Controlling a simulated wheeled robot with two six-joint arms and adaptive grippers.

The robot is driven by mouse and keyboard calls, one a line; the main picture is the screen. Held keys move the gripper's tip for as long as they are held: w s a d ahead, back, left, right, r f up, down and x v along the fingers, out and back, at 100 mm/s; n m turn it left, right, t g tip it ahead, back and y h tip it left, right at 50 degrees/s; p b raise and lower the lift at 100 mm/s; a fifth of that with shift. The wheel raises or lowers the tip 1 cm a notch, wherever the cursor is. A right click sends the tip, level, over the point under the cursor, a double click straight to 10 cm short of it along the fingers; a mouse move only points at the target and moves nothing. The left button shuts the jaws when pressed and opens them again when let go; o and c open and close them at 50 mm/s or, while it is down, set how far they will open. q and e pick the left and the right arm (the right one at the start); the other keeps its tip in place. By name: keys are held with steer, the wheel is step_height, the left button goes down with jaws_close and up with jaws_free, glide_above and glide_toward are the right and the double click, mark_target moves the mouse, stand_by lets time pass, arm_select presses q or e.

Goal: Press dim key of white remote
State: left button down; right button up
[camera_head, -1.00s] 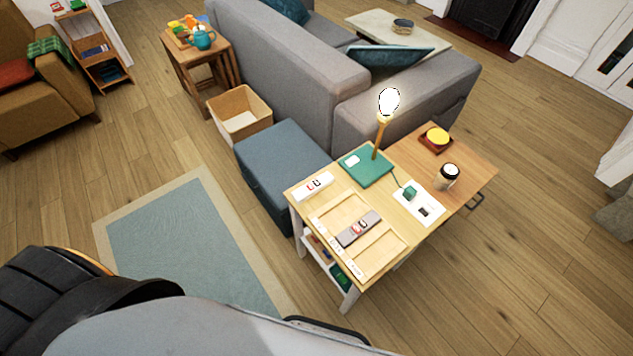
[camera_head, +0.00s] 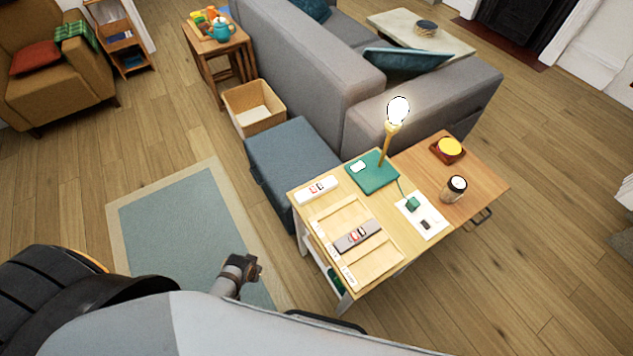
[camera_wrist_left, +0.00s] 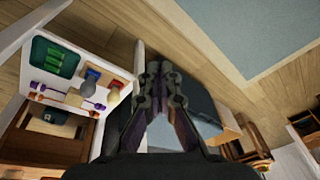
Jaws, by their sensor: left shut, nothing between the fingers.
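The white remote (camera_head: 317,190) lies at the back left corner of the light wooden side table (camera_head: 393,283), with small red and dark keys on top. A grey remote (camera_head: 357,237) with similar keys lies in a shallow wooden tray (camera_head: 345,211). My left gripper (camera_head: 252,265) is over the rug, to the left of the table and apart from both remotes. In the left wrist view its fingers (camera_wrist_left: 163,68) are together and empty. The remotes are not visible in that view. My right gripper is not in view.
A lidded cup (camera_head: 453,189) and a yellow-topped dish (camera_head: 449,148) stand further right. A blue ottoman (camera_head: 290,158) adjoins the table. The rug (camera_head: 180,225) is clear of objects.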

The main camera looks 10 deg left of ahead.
arm_select(q)
steer(key=w+d+r+p, duration=0.1)
steer(key=w+r, duration=0.4)
steer(key=r, duration=0.8)
step_height(320, 180, up, 12)
steer(key=n+t+h+p, duration=0.1)
steer(key=n+t+h, duration=0.2)
steer(key=t+h, duration=0.3)
glide_above(318, 187)
steer(key=shift+f, duration=0.15)
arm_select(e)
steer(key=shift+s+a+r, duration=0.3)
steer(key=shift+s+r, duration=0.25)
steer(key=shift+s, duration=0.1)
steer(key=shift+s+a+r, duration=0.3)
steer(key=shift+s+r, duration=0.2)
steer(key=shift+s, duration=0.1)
arm_select(q)
steer(key=shift+f, duration=0.1)
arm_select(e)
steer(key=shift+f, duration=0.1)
arm_select(q)
step_height(318, 187, down, 8)
steer(key=b, duration=0.8)
steer(key=shift+f, duration=0.35)
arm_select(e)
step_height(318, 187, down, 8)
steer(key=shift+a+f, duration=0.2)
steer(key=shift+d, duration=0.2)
